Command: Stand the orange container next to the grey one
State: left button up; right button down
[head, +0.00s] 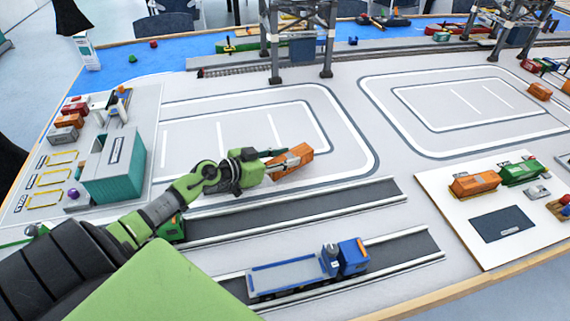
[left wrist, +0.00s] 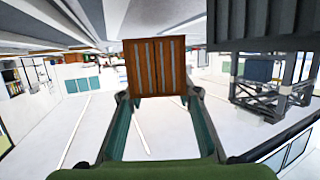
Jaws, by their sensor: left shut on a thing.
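My left gripper (head: 276,160) is shut on an orange container (head: 291,163) and holds it over the white-lined yard. In the left wrist view the container (left wrist: 155,67) sits between the two fingertips (left wrist: 157,98), its ribbed face showing. Whether it touches the surface is hard to tell. A grey container (head: 63,135) stands in the group at the far left, beside another orange container (head: 70,120) and a red one (head: 75,107). My right gripper is not in view.
A teal-and-grey building (head: 113,165) stands between the left group and the yard. A blue truck (head: 310,270) is on the front road. A white board at the right bears an orange container (head: 475,184) and a green one (head: 523,173). Crane legs (head: 327,50) stand behind.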

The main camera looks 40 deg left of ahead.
pick_arm(q)
jog(key=shift+a+f, duration=0.1)
jog(key=shift+f, duration=0.8)
